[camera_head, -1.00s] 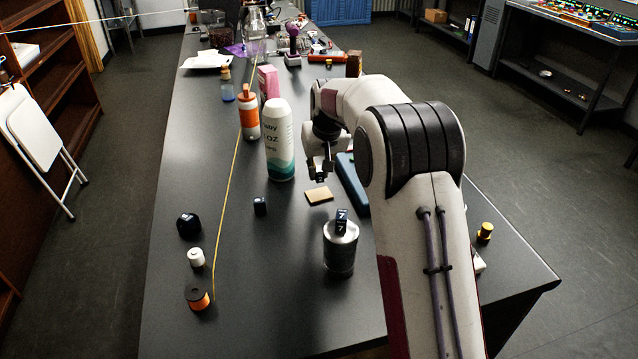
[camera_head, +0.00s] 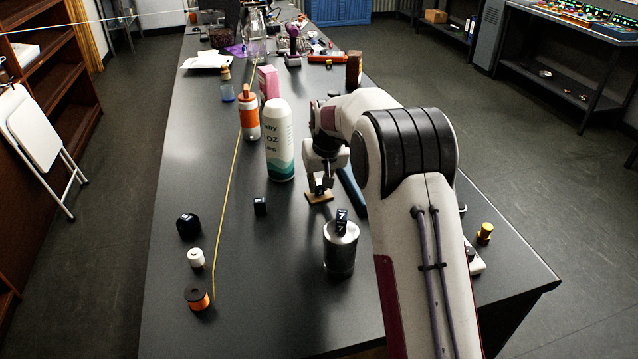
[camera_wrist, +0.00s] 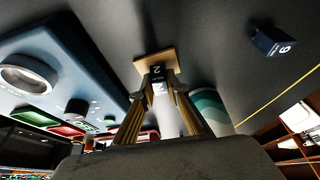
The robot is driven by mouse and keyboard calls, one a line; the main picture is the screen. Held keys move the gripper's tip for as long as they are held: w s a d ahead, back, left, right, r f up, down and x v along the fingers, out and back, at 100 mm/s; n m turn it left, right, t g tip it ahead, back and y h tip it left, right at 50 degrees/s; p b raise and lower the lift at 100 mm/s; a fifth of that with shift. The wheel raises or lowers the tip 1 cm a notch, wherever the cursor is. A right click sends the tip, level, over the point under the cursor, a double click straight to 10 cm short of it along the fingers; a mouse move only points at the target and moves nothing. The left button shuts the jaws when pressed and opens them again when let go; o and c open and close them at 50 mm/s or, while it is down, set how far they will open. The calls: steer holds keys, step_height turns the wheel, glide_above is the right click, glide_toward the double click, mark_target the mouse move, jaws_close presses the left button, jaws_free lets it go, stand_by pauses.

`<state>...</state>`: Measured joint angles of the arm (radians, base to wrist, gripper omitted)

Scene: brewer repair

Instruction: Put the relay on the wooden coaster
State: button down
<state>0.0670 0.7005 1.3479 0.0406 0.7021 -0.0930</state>
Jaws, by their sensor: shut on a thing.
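The relay (camera_wrist: 158,73) is a small dark block with a white 2, held between the fingertips of my gripper (camera_wrist: 160,88) in the wrist view. The wooden coaster (camera_wrist: 145,64) is a thin tan square right at the relay. In the head view my gripper (camera_head: 320,189) points down over the coaster (camera_head: 313,199), whose far part is hidden behind the fingers. The relay is at or just above the coaster's surface; I cannot tell if it touches.
A tall white and teal bottle (camera_head: 280,145) stands close left of my gripper. A metal can (camera_head: 340,251) with a dark block marked 7 (camera_head: 341,221) on top stands nearer the camera. A blue case (camera_wrist: 75,60) lies beside the coaster. Another dark block (camera_head: 260,206) lies to the left.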

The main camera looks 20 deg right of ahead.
steer(key=shift+f, duration=0.15)
steer(key=c, duration=2)
jaws_free()
steer(key=shift+v, duration=6.15)
